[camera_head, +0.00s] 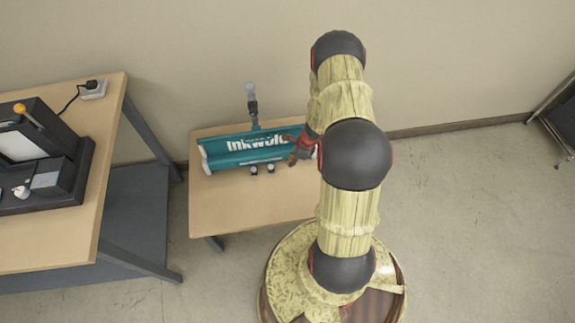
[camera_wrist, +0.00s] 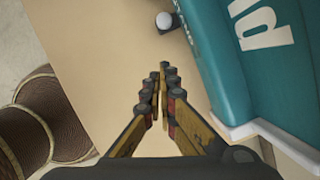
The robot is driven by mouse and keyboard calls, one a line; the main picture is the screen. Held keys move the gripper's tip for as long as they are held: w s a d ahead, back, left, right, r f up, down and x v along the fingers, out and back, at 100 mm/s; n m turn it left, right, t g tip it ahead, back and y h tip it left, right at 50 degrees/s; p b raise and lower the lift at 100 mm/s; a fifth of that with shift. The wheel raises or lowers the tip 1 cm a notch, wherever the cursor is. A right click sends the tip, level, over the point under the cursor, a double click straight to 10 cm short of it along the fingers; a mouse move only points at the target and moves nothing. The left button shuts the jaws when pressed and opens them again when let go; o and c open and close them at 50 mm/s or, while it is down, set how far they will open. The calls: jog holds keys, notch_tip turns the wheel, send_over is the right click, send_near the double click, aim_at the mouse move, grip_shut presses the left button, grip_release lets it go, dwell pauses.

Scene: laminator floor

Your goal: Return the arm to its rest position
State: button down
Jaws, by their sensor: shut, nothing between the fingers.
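My arm rises from its round base in the middle of the head view and bends over toward the small table. My gripper (camera_head: 301,148) hangs over the table by the right end of a teal and white machine lettered "Inkwolf" (camera_head: 240,149). Part of the gripper is hidden behind my arm. In the wrist view my gripper (camera_wrist: 158,92) points down at the tabletop, with its fingers together and nothing between them. The teal machine (camera_wrist: 265,60) is close on the right in that view, apart from the fingers.
The small wooden table (camera_head: 215,215) has bare top in front of the machine. At the left, a larger table (camera_head: 75,240) carries a dark machine (camera_head: 40,160) and a power socket (camera_head: 94,89). A dark-framed object (camera_head: 560,120) stands far right. Floor on the right is clear.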

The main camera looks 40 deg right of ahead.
jog(key=shift+p+v, duration=0.5)
jog(key=shift+v, duration=1.5)
